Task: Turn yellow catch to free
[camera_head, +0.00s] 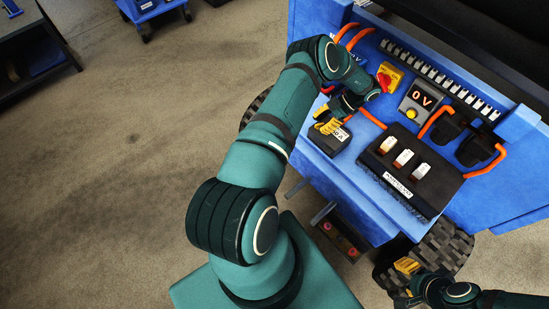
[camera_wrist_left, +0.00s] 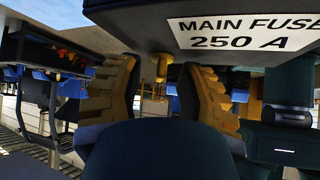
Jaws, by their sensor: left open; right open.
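A small yellow catch (camera_wrist_left: 162,67) shows in the left wrist view at the near edge of a dark box labelled MAIN FUSE 250 A (camera_wrist_left: 160,25). My left gripper (camera_wrist_left: 166,88) is open, with one yellow finger on each side of the catch. I cannot tell whether either finger touches it. In the head view the left gripper (camera_head: 328,126) is over the dark fuse box (camera_head: 325,143), and its fingers and wrist hide the catch. My right gripper (camera_head: 407,267) is open and empty at the lower right, below the blue cart.
The blue cart (camera_head: 340,182) carries a red rotary switch on a yellow plate (camera_head: 388,78), a 0 V display box (camera_head: 418,100) and a dark block with three small switches (camera_head: 412,175). Orange cables (camera_head: 371,118) loop near my left gripper.

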